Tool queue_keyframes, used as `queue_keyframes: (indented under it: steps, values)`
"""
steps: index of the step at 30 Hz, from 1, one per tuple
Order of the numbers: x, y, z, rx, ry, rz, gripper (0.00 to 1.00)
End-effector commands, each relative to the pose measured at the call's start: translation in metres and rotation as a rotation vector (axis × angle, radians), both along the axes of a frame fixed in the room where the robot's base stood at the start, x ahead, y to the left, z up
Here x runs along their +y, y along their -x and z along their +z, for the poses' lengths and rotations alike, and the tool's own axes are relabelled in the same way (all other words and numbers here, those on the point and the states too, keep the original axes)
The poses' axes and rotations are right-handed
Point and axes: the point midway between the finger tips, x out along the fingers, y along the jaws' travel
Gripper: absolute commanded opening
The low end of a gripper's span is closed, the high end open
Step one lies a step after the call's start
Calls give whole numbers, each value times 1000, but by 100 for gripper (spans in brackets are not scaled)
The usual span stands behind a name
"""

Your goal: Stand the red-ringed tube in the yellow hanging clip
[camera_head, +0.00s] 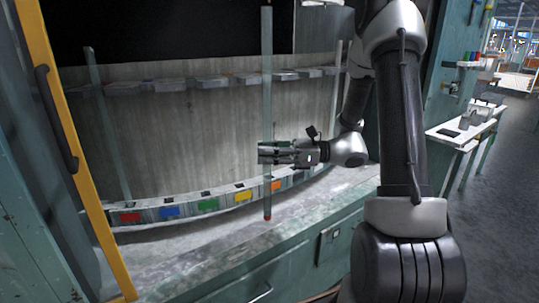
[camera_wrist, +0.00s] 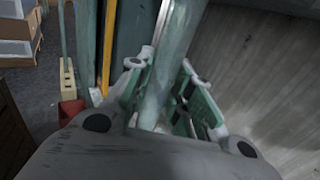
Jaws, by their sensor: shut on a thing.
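The red-ringed tube (camera_head: 267,85) is a long, thin, pale glass tube with red at its bottom end. It hangs nearly upright in the head view, in front of the rack. My gripper (camera_head: 266,152) is shut around it below its middle. In the wrist view the tube (camera_wrist: 172,50) runs between the two fingers (camera_wrist: 160,105). The yellow-labelled clip (camera_head: 244,196) sits on the lower curved rail, between the green and orange ones, just left of the tube's lower part. The red end hangs a little below the rail's front, apart from the clip as far as I can tell.
Red (camera_head: 130,217), blue (camera_head: 169,211), green (camera_head: 208,205) and orange (camera_head: 276,186) clips share the rail. Another tube (camera_head: 107,125) stands tilted at the left, and one (camera_head: 336,85) at the right. An upper rail (camera_head: 203,82) runs behind. A yellow post (camera_head: 75,150) bounds the left.

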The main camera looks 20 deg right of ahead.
Motion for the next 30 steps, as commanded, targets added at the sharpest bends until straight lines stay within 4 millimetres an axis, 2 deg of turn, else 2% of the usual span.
queue_keyframes:
  steps: [30]
  values:
    - [9,-79,0,-1,0,1,0]
